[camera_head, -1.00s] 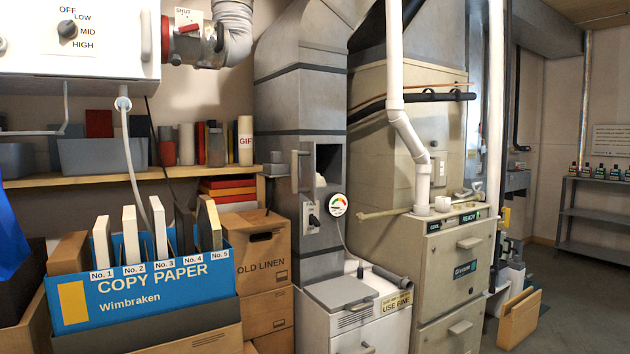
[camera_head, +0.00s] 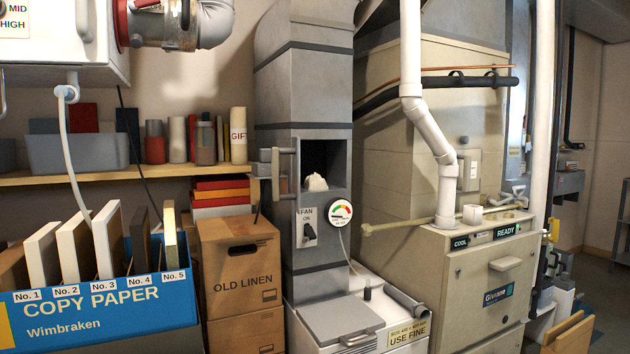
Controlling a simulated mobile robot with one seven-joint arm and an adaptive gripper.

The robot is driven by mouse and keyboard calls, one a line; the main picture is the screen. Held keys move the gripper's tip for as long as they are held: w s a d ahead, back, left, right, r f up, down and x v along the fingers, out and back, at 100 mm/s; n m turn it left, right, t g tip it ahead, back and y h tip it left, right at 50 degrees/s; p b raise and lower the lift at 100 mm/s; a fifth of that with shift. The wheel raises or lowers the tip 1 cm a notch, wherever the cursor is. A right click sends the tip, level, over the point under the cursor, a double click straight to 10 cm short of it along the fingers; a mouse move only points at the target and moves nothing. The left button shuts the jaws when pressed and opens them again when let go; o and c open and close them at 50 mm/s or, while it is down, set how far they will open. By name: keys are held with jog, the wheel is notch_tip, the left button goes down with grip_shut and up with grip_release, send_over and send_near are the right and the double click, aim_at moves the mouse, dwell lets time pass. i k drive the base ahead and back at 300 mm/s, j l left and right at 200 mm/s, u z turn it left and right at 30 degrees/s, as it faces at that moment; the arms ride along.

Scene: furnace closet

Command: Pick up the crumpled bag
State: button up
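A small pale crumpled thing (camera_head: 316,182) sits at the bottom of the dark square opening in the grey duct, near the middle of the view. It looks like the crumpled bag, but it is small and its lower part is hidden by the opening's lip. The opening's small door (camera_head: 275,172) stands swung open to the left, with a handle on it. My gripper is not in view.
A fan switch (camera_head: 309,229) and a round gauge (camera_head: 340,212) are below the opening. Stacked cartons (camera_head: 238,268) and a blue copy paper box (camera_head: 100,312) stand at the left. A beige furnace (camera_head: 475,285) and white pipe (camera_head: 425,130) are at the right.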

aim_at(314, 182)
jog(key=i+l+u, duration=0.1)
jog(key=i+l, duration=0.25)
jog(key=l, duration=0.3)
jog(key=i+l+u, duration=0.15)
jog(key=l, duration=0.15)
jog(key=i+l, duration=0.15)
jog(key=l, duration=0.2)
jog(key=i+l+u, duration=0.15)
jog(key=l, duration=0.15)
jog(key=i+l, duration=0.15)
jog(key=l, duration=0.2)
jog(key=i+l+u, duration=0.15)
jog(key=l, duration=0.25)
jog(key=i+l+u, duration=0.1)
jog(key=i+l, duration=0.15)
jog(key=l, duration=0.15)
jog(key=i+l, duration=0.2)
jog(key=l, duration=0.2)
jog(key=i, duration=0.3)
jog(key=j+u, duration=0.05)
